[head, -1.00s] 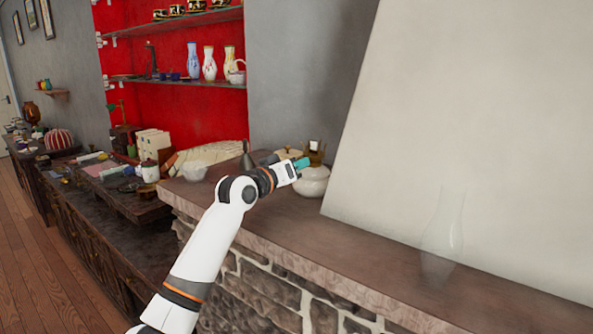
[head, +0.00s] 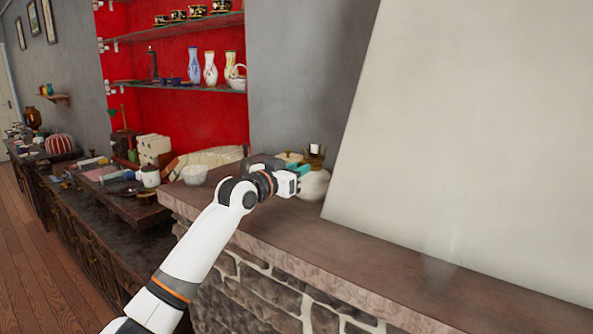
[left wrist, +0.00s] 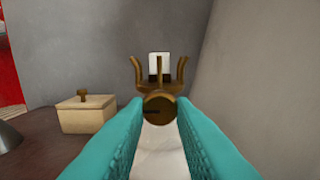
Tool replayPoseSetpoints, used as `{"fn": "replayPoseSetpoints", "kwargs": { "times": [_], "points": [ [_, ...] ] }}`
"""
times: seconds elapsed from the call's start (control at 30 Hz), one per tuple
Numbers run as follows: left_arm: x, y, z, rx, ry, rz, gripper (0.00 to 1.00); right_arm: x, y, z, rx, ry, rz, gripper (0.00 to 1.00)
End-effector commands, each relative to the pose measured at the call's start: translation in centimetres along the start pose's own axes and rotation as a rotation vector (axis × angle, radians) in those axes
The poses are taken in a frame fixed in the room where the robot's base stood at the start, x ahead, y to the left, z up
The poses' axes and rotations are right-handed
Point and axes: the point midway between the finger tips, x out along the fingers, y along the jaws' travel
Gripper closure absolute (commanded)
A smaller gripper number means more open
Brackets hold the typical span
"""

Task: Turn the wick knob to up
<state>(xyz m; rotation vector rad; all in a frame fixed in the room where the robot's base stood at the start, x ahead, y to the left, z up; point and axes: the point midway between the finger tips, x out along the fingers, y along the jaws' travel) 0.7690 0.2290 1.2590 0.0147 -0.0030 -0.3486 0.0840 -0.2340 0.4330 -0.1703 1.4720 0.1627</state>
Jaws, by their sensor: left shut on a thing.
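The oil lamp has a rounded white base (head: 314,186) and a brass burner (head: 316,155) with upright prongs around a white wick; it stands on the stone ledge. In the left wrist view the burner (left wrist: 160,70) is straight ahead, with the round brass wick knob (left wrist: 158,105) facing me. My left gripper (head: 304,169) has teal fingers and is shut on the wick knob, with one finger on each side. The knob is hidden in the head view. A dark line crosses part of the knob's face. My right gripper is not in view.
A small cream lidded box (left wrist: 86,112) sits left of the lamp. A glass chimney's outline is barely visible on the right.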

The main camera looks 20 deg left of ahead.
Motion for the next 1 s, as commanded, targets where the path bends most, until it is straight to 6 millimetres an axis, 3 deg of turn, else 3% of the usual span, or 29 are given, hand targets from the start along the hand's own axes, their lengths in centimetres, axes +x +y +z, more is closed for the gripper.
{"fn": "replayPoseSetpoints", "kwargs": {
  "times": [0.27,0.3,0.43,0.77,1.0],
  "points": [
    [0.0,0.0,-0.2,0.002,0.004,0.000,1.00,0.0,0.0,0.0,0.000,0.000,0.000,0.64],
    [0.0,0.0,-0.2,0.001,0.004,0.000,0.76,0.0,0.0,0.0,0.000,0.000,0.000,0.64],
    [0.0,0.0,-0.1,0.001,0.003,0.000,0.56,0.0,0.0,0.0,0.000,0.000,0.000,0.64],
    [-0.2,0.0,-0.1,0.001,0.001,0.000,0.56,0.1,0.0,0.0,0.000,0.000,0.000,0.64],
    [-2.9,0.1,-0.3,0.002,-0.001,0.000,0.56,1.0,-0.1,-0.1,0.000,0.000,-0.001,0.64]
  ]
}}
